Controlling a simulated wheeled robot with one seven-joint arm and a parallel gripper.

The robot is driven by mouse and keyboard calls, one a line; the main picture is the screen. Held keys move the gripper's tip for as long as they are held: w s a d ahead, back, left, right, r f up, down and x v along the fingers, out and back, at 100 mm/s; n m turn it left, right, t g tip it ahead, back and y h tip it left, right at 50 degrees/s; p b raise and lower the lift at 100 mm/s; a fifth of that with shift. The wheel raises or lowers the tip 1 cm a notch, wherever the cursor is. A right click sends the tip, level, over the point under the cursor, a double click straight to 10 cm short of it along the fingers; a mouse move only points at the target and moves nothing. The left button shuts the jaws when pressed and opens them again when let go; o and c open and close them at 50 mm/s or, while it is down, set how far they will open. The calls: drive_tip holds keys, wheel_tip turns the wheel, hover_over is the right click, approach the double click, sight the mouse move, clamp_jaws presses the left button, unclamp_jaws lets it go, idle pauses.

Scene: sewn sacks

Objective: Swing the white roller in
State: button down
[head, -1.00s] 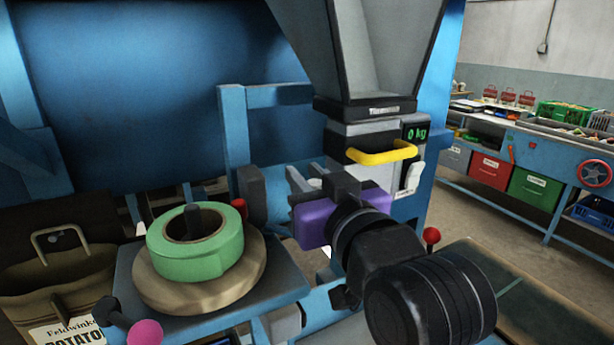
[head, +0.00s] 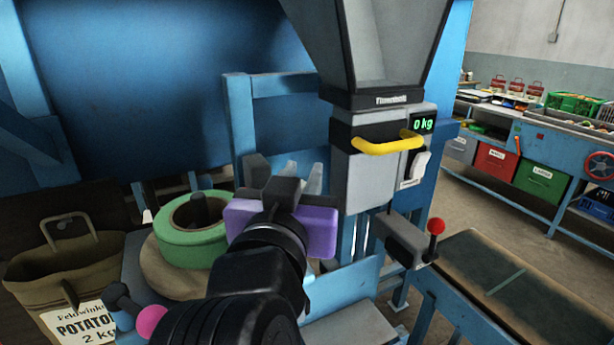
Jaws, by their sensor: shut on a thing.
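My gripper (head: 284,192), with a purple body and a dark block on top, is in the middle of the head view and points away from me. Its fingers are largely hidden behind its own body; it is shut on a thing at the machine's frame. Pale upright parts show just beyond it, and the one on the right seems to be the white roller (head: 315,178). Most of it is hidden, so its exact position is unclear. A dark block (head: 257,172) stands just left of the gripper.
A green tape roll (head: 190,243) on a round base is close on the left. The hopper scale (head: 385,155), with a yellow handle, stands right of the gripper. A red-knobbed lever (head: 436,227) and conveyor belt (head: 500,285) are farther right. An open potato sack (head: 68,270) hangs at left.

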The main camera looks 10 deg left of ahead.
drive_tip(key=shift+s+a+m+h+b, duration=0.25)
drive_tip(key=shift+m+h, duration=0.2)
drive_tip(key=shift+h, duration=0.25)
drive_tip(key=shift+s+a+m+h+b, duration=0.15)
drive_tip(key=shift+m+h+b, duration=0.25)
drive_tip(key=shift+h, duration=0.3)
drive_tip(key=c, duration=1.2)
unclamp_jaws()
drive_tip(key=shift+s, duration=0.1)
drive_tip(key=s+a+b, duration=0.1)
drive_tip(key=s, duration=0.6)
drive_tip(key=shift+s+a+b, duration=0.3)
drive_tip(key=shift+b, duration=0.05)
